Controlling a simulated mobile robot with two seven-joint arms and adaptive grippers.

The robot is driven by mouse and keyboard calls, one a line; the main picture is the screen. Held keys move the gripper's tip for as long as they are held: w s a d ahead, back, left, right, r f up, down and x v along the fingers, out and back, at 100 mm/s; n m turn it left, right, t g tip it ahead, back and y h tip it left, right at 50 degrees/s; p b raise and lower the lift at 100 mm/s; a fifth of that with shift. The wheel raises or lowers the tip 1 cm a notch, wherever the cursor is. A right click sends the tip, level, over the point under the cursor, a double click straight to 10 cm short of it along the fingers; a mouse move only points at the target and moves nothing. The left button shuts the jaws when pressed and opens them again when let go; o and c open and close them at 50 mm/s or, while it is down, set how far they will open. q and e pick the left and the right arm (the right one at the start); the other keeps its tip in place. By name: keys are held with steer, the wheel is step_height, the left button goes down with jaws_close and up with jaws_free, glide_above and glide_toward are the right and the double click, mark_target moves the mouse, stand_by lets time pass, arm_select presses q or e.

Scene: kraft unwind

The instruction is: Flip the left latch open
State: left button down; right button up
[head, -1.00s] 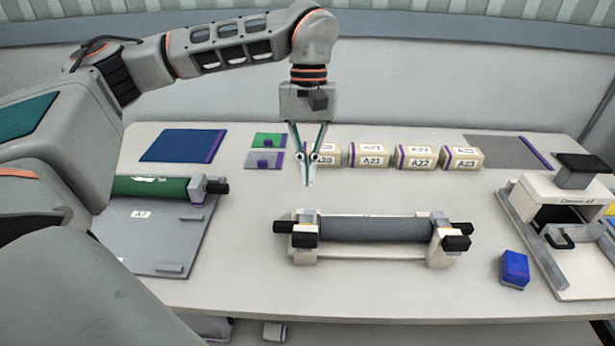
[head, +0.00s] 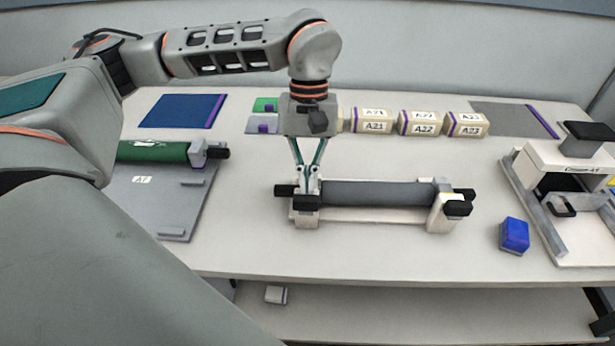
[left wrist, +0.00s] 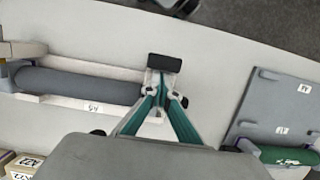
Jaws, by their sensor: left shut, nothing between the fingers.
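The unwind stand (head: 375,214) holds a dark grey roll (head: 376,194) lying across it. The left latch, a black tab (head: 306,202), is at the stand's left end, and a similar black right latch (head: 458,208) is at its right end. My left gripper (head: 308,190) points down at the left end, shut and empty, its tips just behind the left latch. In the left wrist view the tips (left wrist: 162,92) are close beside the black tab (left wrist: 165,62); I cannot tell whether they touch. My right gripper is not in view.
A grey board with a green roll (head: 153,151) lies left of the stand. Labelled boxes (head: 418,122) stand in a row behind it. A blue block (head: 514,235) and a white press-like machine (head: 560,160) are to the right. The table front is clear.

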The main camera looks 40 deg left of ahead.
arm_select(q)
steer(key=shift+s+d+p, duration=0.1)
steer(key=shift+s+d, duration=0.3)
steer(key=shift+s, duration=0.25)
steer(key=shift+s+d+p, duration=0.1)
steer(key=shift+s+d, duration=0.25)
steer(key=shift+s, duration=0.3)
steer(key=shift+s+d+p, duration=0.1)
steer(key=shift+s+d, duration=0.3)
steer(key=shift+s, duration=0.25)
steer(key=v, duration=1.2)
